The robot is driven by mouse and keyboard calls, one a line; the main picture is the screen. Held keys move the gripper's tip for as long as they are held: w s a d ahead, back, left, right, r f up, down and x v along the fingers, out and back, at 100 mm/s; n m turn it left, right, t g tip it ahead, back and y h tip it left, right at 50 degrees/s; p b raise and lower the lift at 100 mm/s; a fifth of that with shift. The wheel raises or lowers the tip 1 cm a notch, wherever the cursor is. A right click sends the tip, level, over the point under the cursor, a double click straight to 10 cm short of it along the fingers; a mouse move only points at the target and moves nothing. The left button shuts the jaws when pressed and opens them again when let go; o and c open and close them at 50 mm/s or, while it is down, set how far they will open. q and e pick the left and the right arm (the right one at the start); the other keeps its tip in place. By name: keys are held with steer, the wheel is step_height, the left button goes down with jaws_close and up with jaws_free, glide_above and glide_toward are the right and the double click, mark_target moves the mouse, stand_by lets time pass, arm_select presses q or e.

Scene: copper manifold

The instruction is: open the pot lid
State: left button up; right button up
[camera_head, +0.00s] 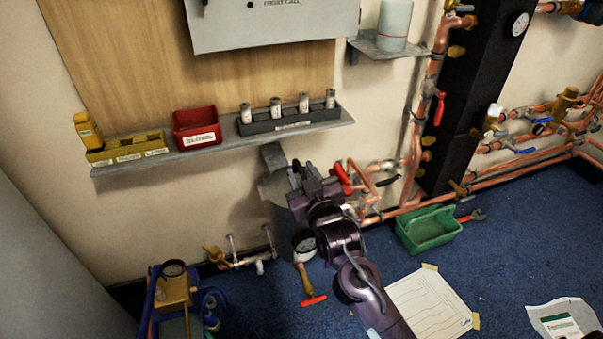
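My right gripper (304,172) is on a purple arm that reaches up from the bottom of the view. It is in front of the wall, just below the long shelf. Its fingertips are small and dark, and I cannot tell whether they are apart or closed. A grey rounded body (273,187) with a flat grey piece (272,155) above it is just left of the gripper and partly hidden by it. It may be the pot and its lid, but I cannot tell for sure. I cannot tell whether the gripper touches it. My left gripper does not show.
The wall shelf (215,150) holds a yellow tray, a red bin (196,127) and a grey rack of several canisters. Copper pipes (430,90) with red-handled valves run close on the right. A green crate (428,228), a paper sheet and gauges are on the blue floor.

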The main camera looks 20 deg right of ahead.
steer(key=shift+w, duration=0.4)
jaws_close()
steer(key=shift+r, duration=0.15)
